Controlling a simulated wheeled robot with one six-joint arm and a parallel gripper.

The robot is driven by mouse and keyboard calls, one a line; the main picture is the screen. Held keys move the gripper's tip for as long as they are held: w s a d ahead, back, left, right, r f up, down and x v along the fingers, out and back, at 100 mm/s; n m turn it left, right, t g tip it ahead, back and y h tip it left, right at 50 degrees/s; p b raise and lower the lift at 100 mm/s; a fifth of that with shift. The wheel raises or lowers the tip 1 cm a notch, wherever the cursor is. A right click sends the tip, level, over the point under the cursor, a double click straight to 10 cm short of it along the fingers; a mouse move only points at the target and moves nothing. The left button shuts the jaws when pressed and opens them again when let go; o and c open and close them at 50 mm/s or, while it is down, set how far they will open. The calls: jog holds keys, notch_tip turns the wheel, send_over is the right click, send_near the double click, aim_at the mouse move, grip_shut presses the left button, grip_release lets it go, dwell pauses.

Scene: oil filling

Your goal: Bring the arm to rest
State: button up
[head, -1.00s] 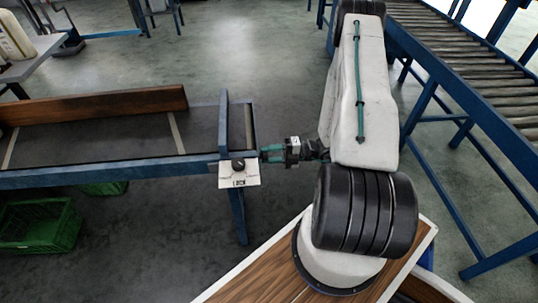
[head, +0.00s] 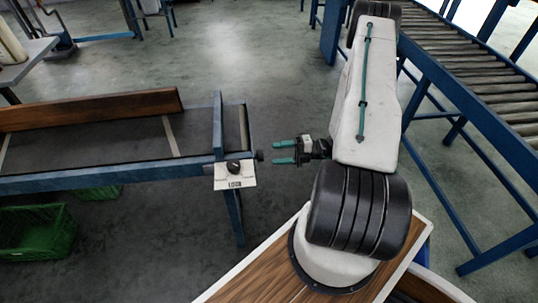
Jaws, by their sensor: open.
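My gripper (head: 284,153) is open and empty, with two green fingers pointing left. It hangs in the air to the right of the blue conveyor's end, close to the black knob (head: 234,167) on its white control plate (head: 235,179), with a gap between them in the picture. My white arm is folded upright above my base and hides part of the wrist.
A belt conveyor (head: 100,148) with blue rails and a wooden board (head: 90,109) lies to the left. Green crates (head: 40,232) stand on the floor below it. A roller conveyor (head: 465,65) is on the right. The grey floor between is open.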

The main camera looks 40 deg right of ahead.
jog(key=shift+v, duration=1.1)
